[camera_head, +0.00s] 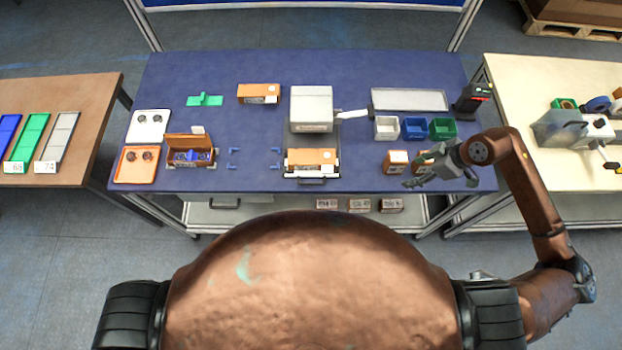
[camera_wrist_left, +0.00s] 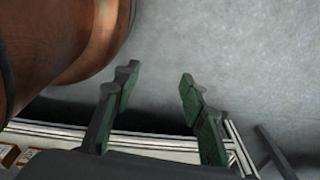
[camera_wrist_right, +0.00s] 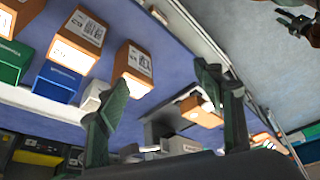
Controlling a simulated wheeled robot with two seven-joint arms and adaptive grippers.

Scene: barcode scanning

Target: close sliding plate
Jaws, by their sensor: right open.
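The sliding plate (camera_head: 338,160) extends out from the front of a white box-shaped machine (camera_head: 311,104) at the middle of the blue table. A dark handle (camera_head: 311,181) is at its front edge. An orange-brown box (camera_head: 311,160) with a white label lies on the plate. My right gripper (camera_head: 412,174) is open and empty above the table's right front part, to the right of the plate and apart from it. Its fingers also show in the right wrist view (camera_wrist_right: 162,90). My left gripper (camera_wrist_left: 159,80) is open and empty over the floor, outside the head view.
Orange-brown boxes (camera_head: 396,157) stand below the white, blue and green bins (camera_head: 414,129). A scanner (camera_head: 474,99) is at the back right. An open brown box (camera_head: 190,150) and trays are on the left. Blue corner marks (camera_head: 233,151) frame clear table left of the plate.

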